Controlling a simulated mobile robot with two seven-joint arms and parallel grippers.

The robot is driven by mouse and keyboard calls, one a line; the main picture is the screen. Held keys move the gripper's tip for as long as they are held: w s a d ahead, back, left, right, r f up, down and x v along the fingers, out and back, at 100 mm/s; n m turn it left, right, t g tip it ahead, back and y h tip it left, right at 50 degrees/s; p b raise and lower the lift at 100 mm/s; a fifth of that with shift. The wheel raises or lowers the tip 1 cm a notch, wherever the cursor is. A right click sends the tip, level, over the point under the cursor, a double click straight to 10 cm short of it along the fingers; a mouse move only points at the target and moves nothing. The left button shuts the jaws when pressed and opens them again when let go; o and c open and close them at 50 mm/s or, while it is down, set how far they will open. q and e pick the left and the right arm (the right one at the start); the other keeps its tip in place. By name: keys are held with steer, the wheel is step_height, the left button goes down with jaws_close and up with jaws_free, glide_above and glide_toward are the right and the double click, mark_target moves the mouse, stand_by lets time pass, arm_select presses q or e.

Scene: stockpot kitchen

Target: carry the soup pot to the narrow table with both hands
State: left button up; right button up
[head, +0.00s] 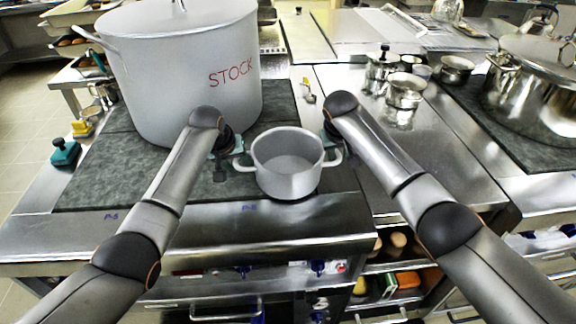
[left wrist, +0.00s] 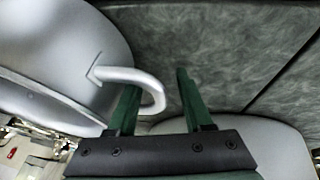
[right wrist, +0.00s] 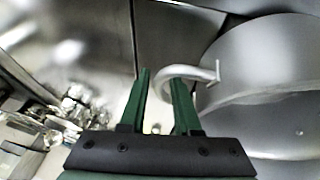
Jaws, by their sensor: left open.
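The soup pot (head: 288,165) is a small, open grey pot with a loop handle on each side. It stands upright near the front edge of the dark stove top (head: 100,188). My left gripper (head: 240,160) is at its left handle; in the left wrist view the fingers (left wrist: 158,95) are apart with the handle's loop (left wrist: 152,90) between them. I cannot tell which surface is the narrow table.
A large grey pot marked STOCK (head: 180,75) stands close behind on the left. A steel counter (head: 375,150) on the right has bare room in front of several small metal pots (head: 405,90). A big shiny pot (head: 535,85) stands at far right.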

arm_select(q)
steer(key=shift+w+f, duration=0.1)
steer(key=shift+f, duration=0.15)
arm_select(e)
steer(key=shift+w+f, duration=0.1)
steer(key=shift+f, duration=0.15)
arm_select(q)
steer(key=c, duration=0.6)
arm_select(e)
jaws_close()
arm_select(q)
jaws_close()
arm_select(e)
steer(key=shift+d, duration=0.1)
